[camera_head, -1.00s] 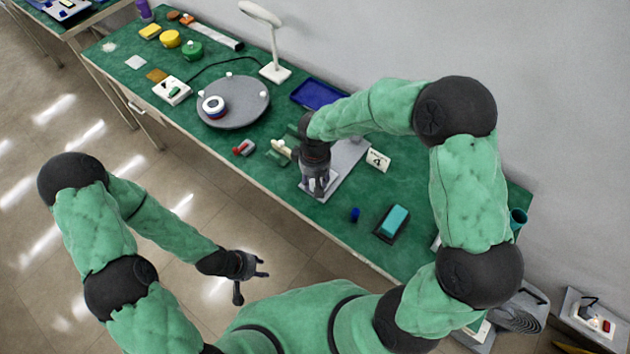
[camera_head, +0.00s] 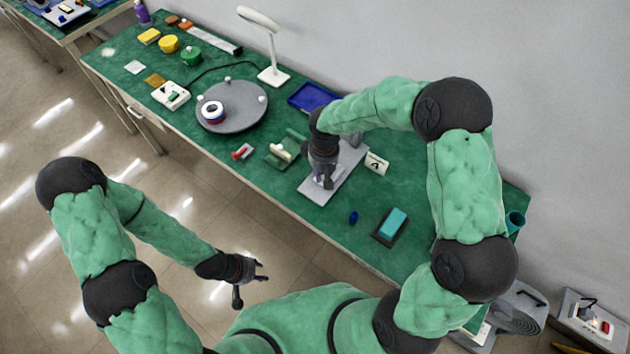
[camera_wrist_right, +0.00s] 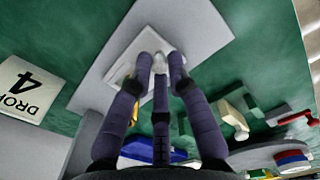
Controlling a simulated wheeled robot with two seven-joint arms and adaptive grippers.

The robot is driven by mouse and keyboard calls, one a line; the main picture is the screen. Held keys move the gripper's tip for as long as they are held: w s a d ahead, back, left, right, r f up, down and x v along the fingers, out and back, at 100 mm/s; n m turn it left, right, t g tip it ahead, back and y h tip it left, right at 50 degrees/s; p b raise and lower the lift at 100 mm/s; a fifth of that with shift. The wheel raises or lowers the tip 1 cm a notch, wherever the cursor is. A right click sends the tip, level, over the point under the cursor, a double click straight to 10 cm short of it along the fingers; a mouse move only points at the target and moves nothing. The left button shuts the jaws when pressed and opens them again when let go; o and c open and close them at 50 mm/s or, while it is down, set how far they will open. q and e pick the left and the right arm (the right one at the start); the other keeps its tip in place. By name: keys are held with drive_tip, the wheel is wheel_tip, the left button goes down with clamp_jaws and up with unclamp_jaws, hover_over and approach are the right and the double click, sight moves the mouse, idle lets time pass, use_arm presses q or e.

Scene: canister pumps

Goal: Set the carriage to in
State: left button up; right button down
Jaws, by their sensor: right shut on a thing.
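A flat light-grey plate (camera_head: 349,178) lies on the green bench below my right gripper; it also shows in the right wrist view (camera_wrist_right: 188,22). A small whitish carriage piece (camera_wrist_right: 122,72) sits on the plate, with a pale knob (camera_wrist_right: 160,61) between my fingertips. My right gripper (camera_head: 325,184) points down and is shut on this knob; its fingertips show in the right wrist view (camera_wrist_right: 161,68). The fingers and wrist hide much of the carriage. My left gripper (camera_head: 258,272) is open and empty, away from the bench.
A green block with a cream handle (camera_head: 281,151) and a red part (camera_head: 242,152) lie left. A round grey turntable (camera_head: 236,112), blue tray (camera_head: 312,96) and teal block (camera_head: 393,222) are nearby.

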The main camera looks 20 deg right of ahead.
drive_tip(key=shift+w+d, duration=1)
drive_tip(key=shift+d, duration=0.2)
drive_tip(key=c, duration=1.2)
unclamp_jaws()
wheel_tip(320, 180, up, 12)
